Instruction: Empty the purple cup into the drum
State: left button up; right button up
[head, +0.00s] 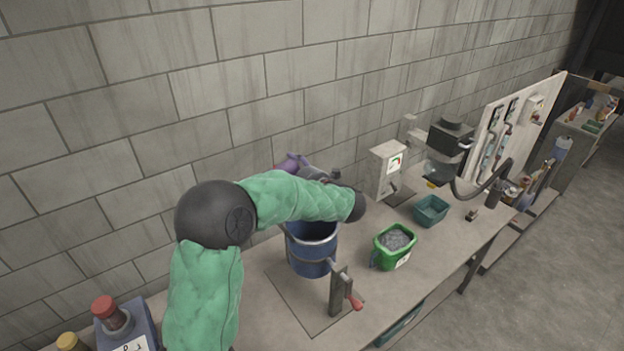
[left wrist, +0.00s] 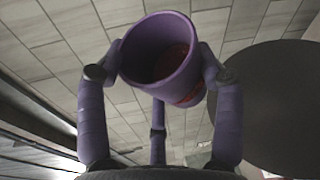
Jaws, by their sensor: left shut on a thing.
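The purple cup (left wrist: 155,73) is held between the purple fingers of my left gripper (left wrist: 162,66) in the left wrist view. Its mouth faces partly toward that camera, and something reddish shows inside. In the head view, the left gripper (head: 291,162) shows as a small purple patch behind my forearm, near the wall; cup and fingers are hard to tell apart there. The open blue drum (head: 311,253) stands on the bench in front of and below the gripper. My forearm hides part of its rim, and its inside is mostly hidden. My right gripper is out of view.
A crank stand with a red handle (head: 355,301) is beside the drum. A green tub of grey material (head: 394,243) and a teal bin (head: 431,210) stand to the right, with a dial box (head: 388,168) behind. A bottle with a red cap (head: 105,309) is at lower left.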

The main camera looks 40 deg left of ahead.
aim_at(296, 164)
pick_arm(q)
jog(key=shift+w+d+r+m+p, duration=0.2)
jog(key=shift+w+r+m+p, duration=0.25)
jog(key=shift+p, duration=0.7)
jog(key=shift+w+d+r+m+y+p, duration=0.1)
jog(key=shift+w+d+m+y+p, duration=0.3)
jog(key=shift+p, duration=0.65)
jog(key=p, duration=0.1)
jog(key=m+p, duration=0.1)
jog(key=p, duration=0.1)
jog(key=shift+w+r+y, duration=0.25)
jog(key=shift+y, duration=0.05)
jog(key=p, duration=0.1)
jog(key=m+p, duration=0.2)
jog(key=p, duration=0.1)
jog(key=shift+w+d+r+y, duration=0.25)
jog(key=shift+w+y, duration=0.1)
jog(key=shift+y, duration=0.05)
jog(key=shift+f+m, duration=0.1)
jog(key=shift+m, duration=0.25)
jog(key=shift+w+d+r+m+t+y, duration=0.15)
jog(key=shift+w+m+t+y, duration=0.1)
jog(key=shift+m, duration=0.45)
jog(key=shift+w+d+r+m+t+y, duration=0.15)
jog(key=shift+w+m+t+y, duration=0.1)
jog(key=shift+m, duration=0.45)
